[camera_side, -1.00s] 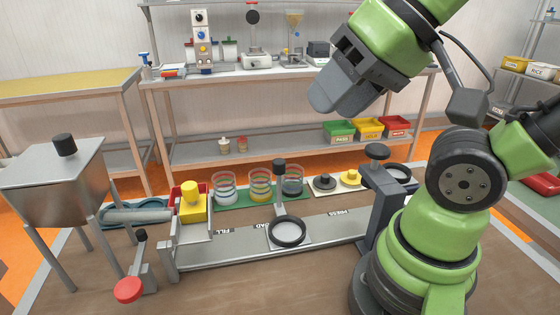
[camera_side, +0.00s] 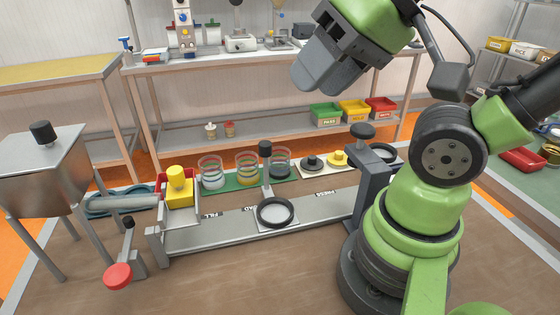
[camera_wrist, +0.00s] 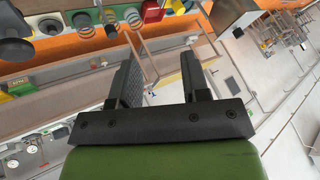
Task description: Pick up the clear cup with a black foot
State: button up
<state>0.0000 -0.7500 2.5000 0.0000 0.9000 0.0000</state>
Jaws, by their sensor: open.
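The clear cup with a black foot (camera_side: 281,163) stands upright on a green mat (camera_side: 222,184), at the right end of a row of three ringed cups. A black-knobbed post (camera_side: 265,148) stands just in front of it and hides part of its left side. My gripper (camera_side: 318,78) is high above the bench, well up and to the right of the cup, and apart from it. In the wrist view my gripper (camera_wrist: 160,72) shows two dark fingers spread, with nothing between them. I cannot surely tell the cup in the wrist view.
The white-footed cup (camera_side: 211,172) and yellow-footed cup (camera_side: 247,168) stand to its left. A dark lid (camera_side: 312,163) and a yellow lid (camera_side: 338,159) lie to its right. A grey press (camera_side: 368,180) rises farther right. A rail with a black ring (camera_side: 275,213) runs in front.

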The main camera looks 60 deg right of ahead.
jog(key=o, duration=0.5)
